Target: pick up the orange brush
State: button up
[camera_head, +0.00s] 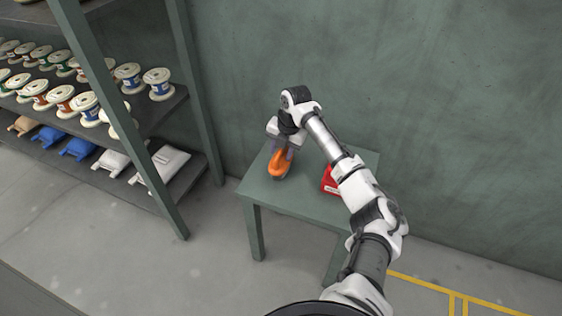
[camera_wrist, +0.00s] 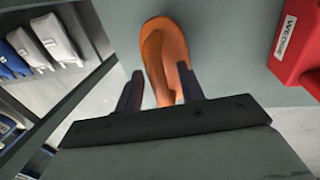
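The orange brush (camera_head: 280,163) lies on the small green table (camera_head: 308,203), near its left end. In the wrist view the brush (camera_wrist: 163,52) stretches away from my gripper, with its near end between the two dark fingers. My gripper (camera_head: 286,146) is above the brush, pointing down at it. In the wrist view my gripper (camera_wrist: 162,88) has its fingers spread, one on each side of the brush, with a gap visible on the left. Whether the right finger touches the brush is unclear. The brush's underside is hidden.
A red box (camera_head: 329,181) marked "WEDGE" in the wrist view (camera_wrist: 298,45) sits on the table right of the brush, partly behind my arm. A shelf rack (camera_head: 155,110) with spools and folded cloth-like items stands left. A green wall is behind the table.

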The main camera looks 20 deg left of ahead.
grip_shut()
jog(key=shift+r, duration=0.1)
dwell(0.3)
notch_tip(320, 180, up, 20)
dwell(0.4)
jog(key=c, duration=0.6)
grip_release()
grip_shut()
